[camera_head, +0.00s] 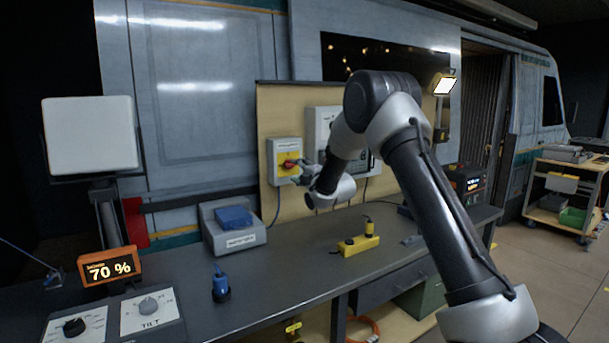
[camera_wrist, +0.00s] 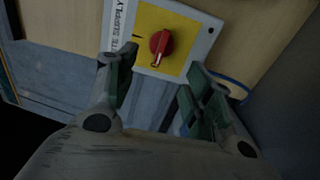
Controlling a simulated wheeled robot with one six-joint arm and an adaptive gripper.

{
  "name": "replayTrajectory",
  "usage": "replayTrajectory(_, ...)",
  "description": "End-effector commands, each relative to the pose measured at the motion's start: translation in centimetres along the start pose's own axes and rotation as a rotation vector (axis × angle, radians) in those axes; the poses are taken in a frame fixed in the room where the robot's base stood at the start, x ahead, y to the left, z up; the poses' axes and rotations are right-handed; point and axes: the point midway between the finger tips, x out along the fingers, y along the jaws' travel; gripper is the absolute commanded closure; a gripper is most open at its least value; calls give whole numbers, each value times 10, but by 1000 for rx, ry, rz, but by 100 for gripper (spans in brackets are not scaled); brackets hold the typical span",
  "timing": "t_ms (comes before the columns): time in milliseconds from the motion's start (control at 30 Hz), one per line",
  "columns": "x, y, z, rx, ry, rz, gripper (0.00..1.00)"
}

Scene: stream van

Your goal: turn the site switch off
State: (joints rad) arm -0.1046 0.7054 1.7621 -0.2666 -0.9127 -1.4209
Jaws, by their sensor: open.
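The site switch is a grey box (camera_head: 275,174) with a yellow plate (camera_wrist: 174,26) and a red rotary knob (camera_wrist: 161,44), mounted on the wooden board behind the bench. The red knob also shows in the head view (camera_head: 290,164). In the wrist view the knob sits ahead of and between the two fingers, near the top, with its grip pointing down and slightly left. My gripper (camera_head: 308,174) is just right of the switch box in the head view. In the wrist view my gripper (camera_wrist: 160,78) is open and empty, its fingers apart from the knob.
A grey box with a blue item (camera_head: 234,217) stands on the bench below the switch. A yellow block (camera_head: 358,244), a blue plug (camera_head: 221,287) and an orange "70 %" display (camera_head: 109,266) are also on the bench (camera_head: 290,270). A larger grey cabinet (camera_head: 322,120) hangs right of the switch.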

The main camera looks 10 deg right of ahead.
Motion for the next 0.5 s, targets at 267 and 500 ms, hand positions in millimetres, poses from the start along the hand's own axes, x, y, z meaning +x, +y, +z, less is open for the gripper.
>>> replayTrajectory(267, -42, 0, 1, 0, -1, 0, 48)
replayTrajectory(500, -47, 0, 0, 0, 0, 0, 48)
